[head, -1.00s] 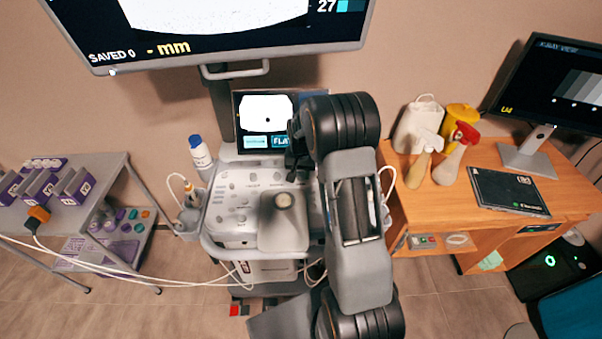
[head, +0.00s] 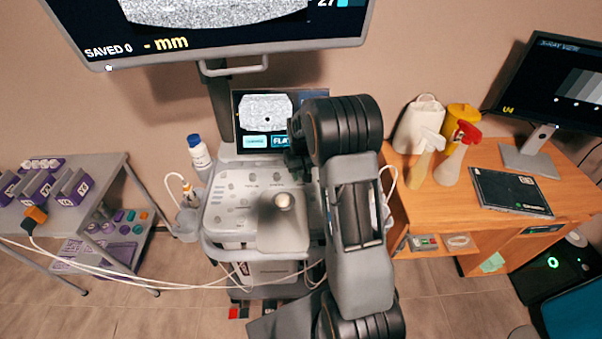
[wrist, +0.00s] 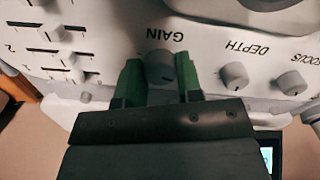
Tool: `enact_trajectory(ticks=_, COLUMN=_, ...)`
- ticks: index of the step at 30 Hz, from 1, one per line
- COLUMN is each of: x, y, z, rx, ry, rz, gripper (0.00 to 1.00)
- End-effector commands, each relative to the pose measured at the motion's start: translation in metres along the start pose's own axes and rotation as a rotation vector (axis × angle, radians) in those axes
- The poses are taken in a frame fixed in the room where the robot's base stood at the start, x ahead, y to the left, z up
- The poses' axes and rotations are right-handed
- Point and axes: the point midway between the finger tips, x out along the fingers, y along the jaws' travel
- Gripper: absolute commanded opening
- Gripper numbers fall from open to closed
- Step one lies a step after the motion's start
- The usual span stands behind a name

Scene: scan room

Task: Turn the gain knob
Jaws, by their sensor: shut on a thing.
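The gain knob (wrist: 160,68) is a grey round knob under the upside-down label GAIN in the wrist view. My gripper (wrist: 158,82) is shut on it, with one green finger pad on each side. In the head view my gripper (head: 296,160) is dark and reaches the back of the ultrasound console (head: 232,208); my arm hides the knob there. The console's small screen (head: 266,112) shows a speckled grey image with a dark dot. The large monitor (head: 215,12) above shows a similar speckled image.
The depth knob (wrist: 234,76) and focus knob (wrist: 291,83) stand beside the gain knob, and sliders (wrist: 60,50) lie on the other side. A white bottle (head: 199,153) and a cup (head: 188,222) are at the console's left. A wooden desk (head: 420,215) stands at right.

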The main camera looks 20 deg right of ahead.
Motion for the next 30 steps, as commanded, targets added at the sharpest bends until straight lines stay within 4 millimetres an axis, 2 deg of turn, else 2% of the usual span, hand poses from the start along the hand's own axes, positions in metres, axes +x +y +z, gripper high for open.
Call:
enact_trajectory(ticks=9, x=-0.001, y=0.000, z=-0.001, rx=-0.001, ry=0.002, rz=0.000, gripper=0.10)
enact_trajectory(ticks=10, x=-0.001, y=0.000, z=-0.001, rx=-0.001, ry=0.002, rz=0.000, gripper=0.34)
enact_trajectory(ticks=18, x=0.000, y=0.000, z=0.000, rx=-0.001, ry=0.001, rz=0.000, gripper=0.59)
enact_trajectory(ticks=26, x=-0.002, y=0.000, z=0.000, rx=-0.001, ry=0.001, rz=0.000, gripper=0.59)
enact_trajectory(ticks=30, x=-0.015, y=0.000, z=-0.001, rx=-0.001, ry=0.004, rz=0.001, gripper=0.59)
